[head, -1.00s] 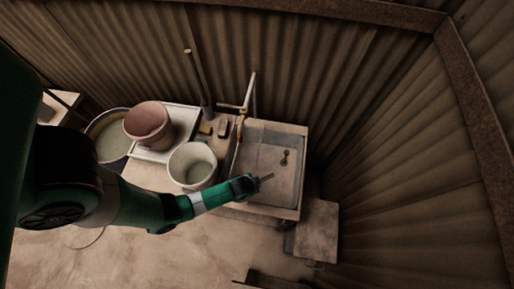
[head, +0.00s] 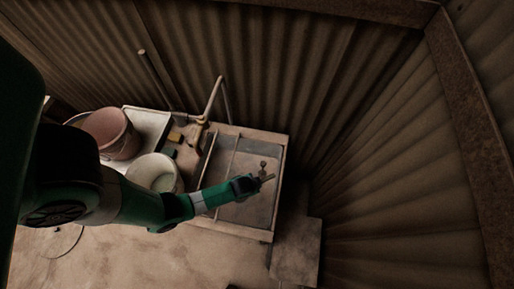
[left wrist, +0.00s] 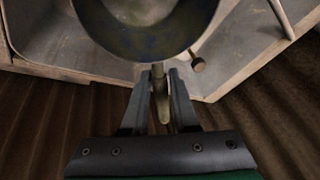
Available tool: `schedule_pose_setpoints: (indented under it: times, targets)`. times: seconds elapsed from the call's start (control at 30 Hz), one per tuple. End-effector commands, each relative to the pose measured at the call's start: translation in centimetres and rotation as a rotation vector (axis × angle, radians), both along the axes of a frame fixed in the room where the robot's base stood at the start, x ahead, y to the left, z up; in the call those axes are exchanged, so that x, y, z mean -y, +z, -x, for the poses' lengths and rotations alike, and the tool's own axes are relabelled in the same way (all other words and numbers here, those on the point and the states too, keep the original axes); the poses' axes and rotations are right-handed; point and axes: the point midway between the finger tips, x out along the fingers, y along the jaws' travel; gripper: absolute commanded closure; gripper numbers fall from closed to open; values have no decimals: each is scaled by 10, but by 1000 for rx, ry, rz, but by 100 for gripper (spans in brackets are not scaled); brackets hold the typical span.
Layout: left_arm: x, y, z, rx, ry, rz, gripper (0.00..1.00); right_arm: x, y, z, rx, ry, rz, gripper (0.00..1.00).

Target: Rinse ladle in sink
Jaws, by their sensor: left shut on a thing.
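The sink (head: 246,213) is a grey rectangular basin in a pale frame, right of centre in the head view. My left gripper (head: 268,179) is over the right part of the basin, close to a small dark fitting (head: 262,165). In the left wrist view my left gripper (left wrist: 160,88) is shut on a thin brownish handle (left wrist: 161,105). A round metal bowl (left wrist: 150,40), apparently the ladle's, fills the top middle just beyond the fingertips. How handle and bowl join is hard to see. The ladle is not clear in the head view. My right gripper is out of view.
A white bucket (head: 152,172) and a reddish-brown pot (head: 112,133) stand left of the sink, the pot by a white tray (head: 150,125). A pale tap pipe (head: 211,103) rises at the sink's back left. Corrugated walls (head: 390,170) close off the back and right.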

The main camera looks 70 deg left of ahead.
Motion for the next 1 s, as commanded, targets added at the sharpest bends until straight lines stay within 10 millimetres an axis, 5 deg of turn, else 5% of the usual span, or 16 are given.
schedule_pose_setpoints:
  times: [1.0]
  targets:
    - [0, -125, 0, 1, 0, 0, 100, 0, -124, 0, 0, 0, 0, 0]
